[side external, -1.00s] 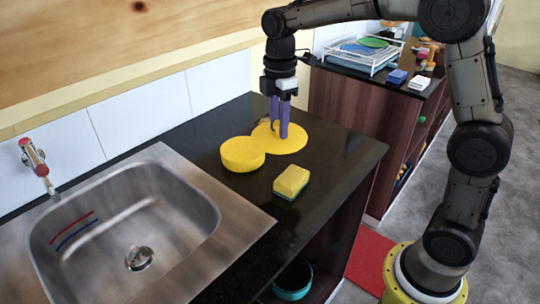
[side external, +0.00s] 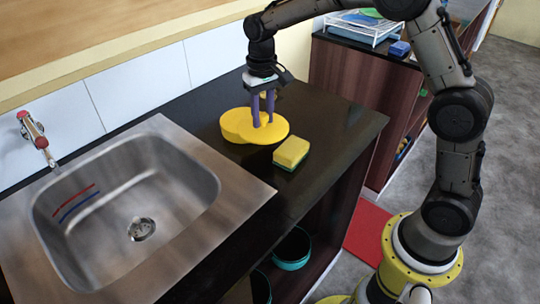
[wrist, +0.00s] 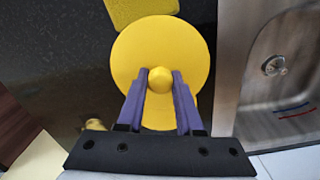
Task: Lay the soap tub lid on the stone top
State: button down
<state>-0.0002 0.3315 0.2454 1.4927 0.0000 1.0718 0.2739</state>
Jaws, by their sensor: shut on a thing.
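The soap tub lid (side external: 268,133) is a flat yellow disc with a round knob. My gripper (side external: 263,122) is shut on its knob, and the wrist view shows the knob between the purple fingers (wrist: 160,80). The lid (wrist: 145,45) looks roughly level and overlaps the right part of the yellow soap tub (side external: 232,125) in the side view. The lid seems slightly raised, but I cannot tell whether it touches the tub. The dark, glossy stone top (side external: 325,125) lies under them.
A yellow sponge with a green underside (side external: 291,153) lies just right of the lid; it also shows in the wrist view (wrist: 125,10). A steel sink (side external: 130,200) is at the left. The stone top is clear toward the right and back.

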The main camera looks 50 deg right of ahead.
jog(key=shift+d+r+n, duration=0.2)
jog(key=shift+r+n, duration=0.05)
jog(key=shift+n, duration=0.05)
jog(key=d, duration=0.7)
jog(key=d+f, duration=0.1)
jog(key=d, duration=0.2)
jog(key=shift+d+f, duration=0.1)
jog(key=shift+d, duration=0.05)
jog(key=shift+f, duration=2.45)
jog(key=shift+f, duration=0.15)
jog(key=c, duration=0.6)
grip_release()
jog(key=shift+o, duration=0.2)
